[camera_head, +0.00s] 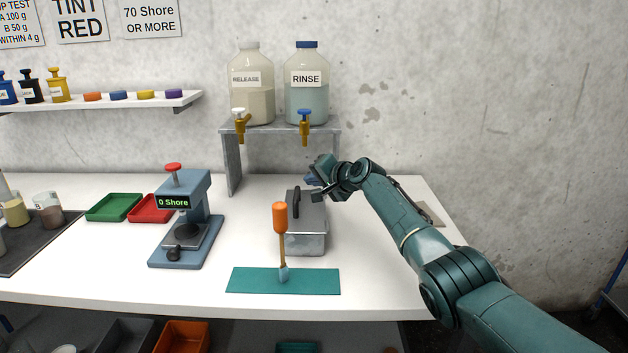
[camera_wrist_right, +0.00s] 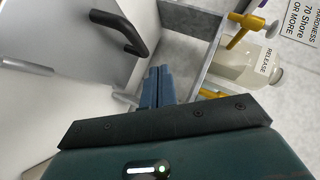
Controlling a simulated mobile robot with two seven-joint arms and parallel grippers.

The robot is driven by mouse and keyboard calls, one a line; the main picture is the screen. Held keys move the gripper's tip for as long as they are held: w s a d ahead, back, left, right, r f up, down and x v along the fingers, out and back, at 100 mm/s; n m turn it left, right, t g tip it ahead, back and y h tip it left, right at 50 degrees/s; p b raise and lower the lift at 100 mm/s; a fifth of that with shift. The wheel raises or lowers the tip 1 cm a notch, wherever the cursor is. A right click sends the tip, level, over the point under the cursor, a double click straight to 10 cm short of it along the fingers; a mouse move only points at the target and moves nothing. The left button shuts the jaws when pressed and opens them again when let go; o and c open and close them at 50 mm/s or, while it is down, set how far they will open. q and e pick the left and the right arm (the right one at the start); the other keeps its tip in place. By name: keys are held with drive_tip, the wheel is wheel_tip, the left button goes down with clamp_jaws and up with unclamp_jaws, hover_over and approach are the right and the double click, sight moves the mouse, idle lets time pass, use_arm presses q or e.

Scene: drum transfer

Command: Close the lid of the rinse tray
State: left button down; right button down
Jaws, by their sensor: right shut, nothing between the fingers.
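The rinse tray (camera_head: 306,244) is a grey metal box on the white table, below the shelf with the RINSE bottle. Its grey lid (camera_head: 314,212) has a black handle (camera_head: 297,203) and lies across the top of the box. I cannot tell whether it is fully seated. The lid's handle (camera_wrist_right: 133,38) also shows in the right wrist view. My right gripper (camera_head: 314,184) is at the back of the tray, near the lid's far edge. Its blue fingers (camera_wrist_right: 157,86) are together and empty, beside the lid; contact is unclear. My left gripper is out of view.
A Shore tester (camera_head: 184,228) stands to the left. The RINSE bottle (camera_head: 307,97) and its tap (camera_head: 304,130) are above and behind. The table's front right is clear.

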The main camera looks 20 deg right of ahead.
sight(297, 198)
drive_tip(key=shift+w+a+f+n+g+h+b, duration=0.15)
drive_tip(key=shift+a+f+b, duration=0.05)
drive_tip(key=shift+a, duration=0.25)
drive_tip(key=shift+w+a+f+n+g+h+b, duration=0.1)
drive_tip(key=shift+a+f+n+g+h+b, duration=0.05)
drive_tip(key=shift+a, duration=0.25)
drive_tip(key=shift+w+a+f+b, duration=0.15)
drive_tip(key=shift+a+f+b, duration=0.3)
drive_tip(key=shift+b, duration=0.1)
drive_tip(key=shift+w+a+f+b, duration=0.1)
drive_tip(key=shift+a+f+b, duration=0.25)
drive_tip(key=shift+b, duration=0.1)
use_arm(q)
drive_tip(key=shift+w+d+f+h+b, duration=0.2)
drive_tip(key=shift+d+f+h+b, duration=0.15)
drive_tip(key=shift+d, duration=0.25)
use_arm(e)
drive_tip(key=shift+w+a+f, duration=0.1)
drive_tip(key=shift+a, duration=0.2)
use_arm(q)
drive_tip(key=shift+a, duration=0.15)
